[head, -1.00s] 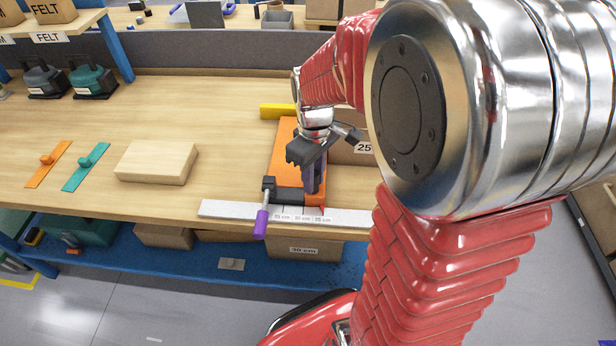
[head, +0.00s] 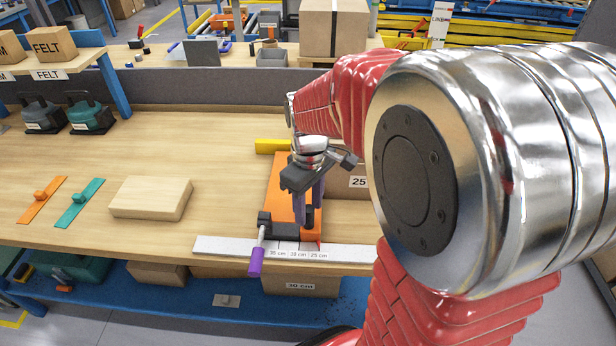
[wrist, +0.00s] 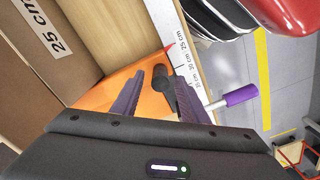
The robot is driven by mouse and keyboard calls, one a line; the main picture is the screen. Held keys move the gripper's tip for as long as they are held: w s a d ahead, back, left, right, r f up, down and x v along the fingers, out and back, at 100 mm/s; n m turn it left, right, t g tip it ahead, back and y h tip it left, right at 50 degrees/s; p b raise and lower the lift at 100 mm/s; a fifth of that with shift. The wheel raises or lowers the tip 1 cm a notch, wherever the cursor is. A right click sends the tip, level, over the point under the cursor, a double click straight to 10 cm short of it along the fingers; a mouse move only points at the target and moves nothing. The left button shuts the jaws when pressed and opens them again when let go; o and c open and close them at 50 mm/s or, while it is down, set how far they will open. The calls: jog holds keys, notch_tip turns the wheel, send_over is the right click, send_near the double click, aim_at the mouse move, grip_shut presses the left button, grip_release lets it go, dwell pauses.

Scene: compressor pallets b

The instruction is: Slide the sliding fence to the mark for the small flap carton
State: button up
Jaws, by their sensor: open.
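The sliding fence is a long orange plate (head: 283,188) lying across the bench, with a black block and an upright black knob (wrist: 163,80) at its front end. A clamp lever with a purple handle (head: 256,262) hangs at its front left. A pale scale (head: 220,246) along the bench's front edge reads 35, 30 and 25 cm from left to right. The fence's red tip is near the 25 cm label. My gripper (head: 309,213) is open and points down over the front end. In the wrist view its fingers (wrist: 157,92) stand either side of the knob, with gaps showing.
A carton marked 25 cm (head: 357,182) stands right of the fence, partly hidden by my arm. A yellow block (head: 271,146) is behind it. A wooden block (head: 150,197) lies to the left with clear bench between. A 30 cm carton (head: 300,285) is on the shelf below.

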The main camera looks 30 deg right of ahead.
notch_tip(320, 180, up, 11)
dwell(0.4)
jog(key=shift+w, duration=0.15)
dwell(0.4)
jog(key=shift+w+f+m, duration=0.15)
jog(key=shift+f+m, duration=0.2)
jog(key=shift+m, duration=0.45)
jog(key=s+a+m+t, duration=0.3)
jog(key=s+a+t, duration=0.2)
jog(key=s+a, duration=0.4)
jog(key=shift+s+a+r+t, duration=0.15)
jog(key=shift+s+r+t, duration=0.2)
jog(key=shift+s, duration=0.9)
